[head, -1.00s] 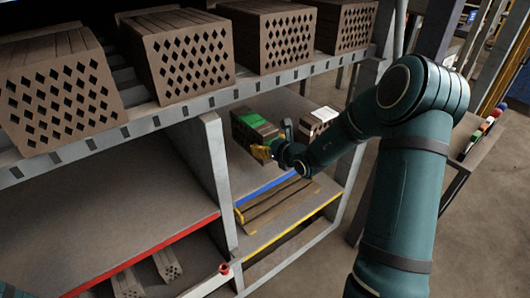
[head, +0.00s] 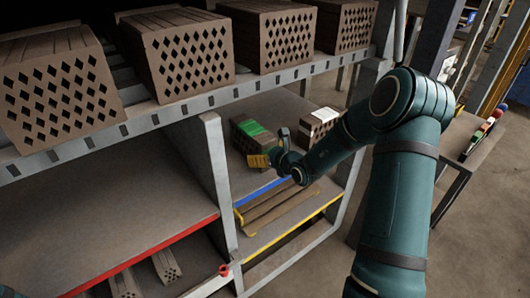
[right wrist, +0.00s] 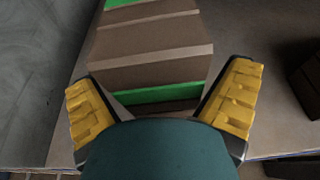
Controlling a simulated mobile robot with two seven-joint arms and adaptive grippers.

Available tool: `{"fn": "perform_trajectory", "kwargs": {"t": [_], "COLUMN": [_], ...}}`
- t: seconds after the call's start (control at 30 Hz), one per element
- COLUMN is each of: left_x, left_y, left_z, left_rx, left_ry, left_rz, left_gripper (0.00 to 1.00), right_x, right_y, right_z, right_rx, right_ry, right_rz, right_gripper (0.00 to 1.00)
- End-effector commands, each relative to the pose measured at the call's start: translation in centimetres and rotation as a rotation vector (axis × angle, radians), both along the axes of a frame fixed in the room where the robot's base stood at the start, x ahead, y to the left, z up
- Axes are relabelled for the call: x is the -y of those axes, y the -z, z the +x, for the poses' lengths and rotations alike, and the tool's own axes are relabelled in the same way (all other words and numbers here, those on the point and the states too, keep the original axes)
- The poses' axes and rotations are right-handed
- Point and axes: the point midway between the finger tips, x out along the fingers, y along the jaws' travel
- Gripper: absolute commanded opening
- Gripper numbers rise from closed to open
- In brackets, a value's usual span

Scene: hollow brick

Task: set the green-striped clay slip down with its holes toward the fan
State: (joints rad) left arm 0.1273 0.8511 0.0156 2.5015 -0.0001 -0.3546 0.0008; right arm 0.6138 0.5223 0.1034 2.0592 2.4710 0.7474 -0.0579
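The green-striped clay slip (head: 243,138) is a brown block with a green band, lying on the middle shelf bay behind the upright. In the right wrist view the slip (right wrist: 150,62) lies ahead of my right gripper (right wrist: 162,92), with green stripes at its near and far parts. The two yellow fingers are spread wider than the slip and apart from it. In the head view my right gripper (head: 270,156) is at the slip's near end. I cannot make out its holes. No fan is recognisable. My left gripper is out of view.
A holed brick with a white top piece (head: 318,123) stands right of the slip. Large holed bricks (head: 185,60) line the upper shelf. A grey upright (head: 216,175) stands left of the bay. Blue-edged (head: 262,191) and yellow-edged (head: 290,230) boards lie below. The red-edged shelf (head: 110,205) is bare.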

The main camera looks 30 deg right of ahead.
Motion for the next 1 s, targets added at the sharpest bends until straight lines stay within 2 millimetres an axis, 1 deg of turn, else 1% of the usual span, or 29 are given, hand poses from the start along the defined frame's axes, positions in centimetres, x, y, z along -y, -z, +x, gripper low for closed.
{"fn": "perform_trajectory", "kwargs": {"t": [0.13, 0.27, 0.37, 0.6, 0.7, 0.83, 1.0], "left_x": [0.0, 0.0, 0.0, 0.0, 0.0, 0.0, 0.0], "left_y": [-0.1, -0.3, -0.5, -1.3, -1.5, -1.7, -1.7], "left_z": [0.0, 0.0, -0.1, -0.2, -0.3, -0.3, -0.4], "left_rx": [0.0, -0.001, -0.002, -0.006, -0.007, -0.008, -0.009], "left_ry": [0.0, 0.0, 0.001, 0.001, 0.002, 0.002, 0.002], "left_rz": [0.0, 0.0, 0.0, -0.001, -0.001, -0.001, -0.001], "left_gripper": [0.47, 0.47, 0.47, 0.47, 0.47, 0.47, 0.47], "right_x": [0.0, 0.1, 0.3, 0.6, 0.7, 0.8, 0.9], "right_y": [-0.1, -0.5, -1.0, -2.6, -3.1, -3.6, -3.8], "right_z": [0.0, -1.0, -2.5, -7.3, -8.9, -10.5, -11.3], "right_rx": [0.0, 0.0, -0.001, -0.001, 0.0, 0.0, 0.0], "right_ry": [0.0, 0.001, 0.002, 0.003, 0.002, 0.001, 0.001], "right_rz": [0.0, -0.001, -0.002, -0.002, -0.002, -0.001, 0.0], "right_gripper": [1.0, 1.0, 1.0, 1.0, 1.0, 1.0, 1.0]}}
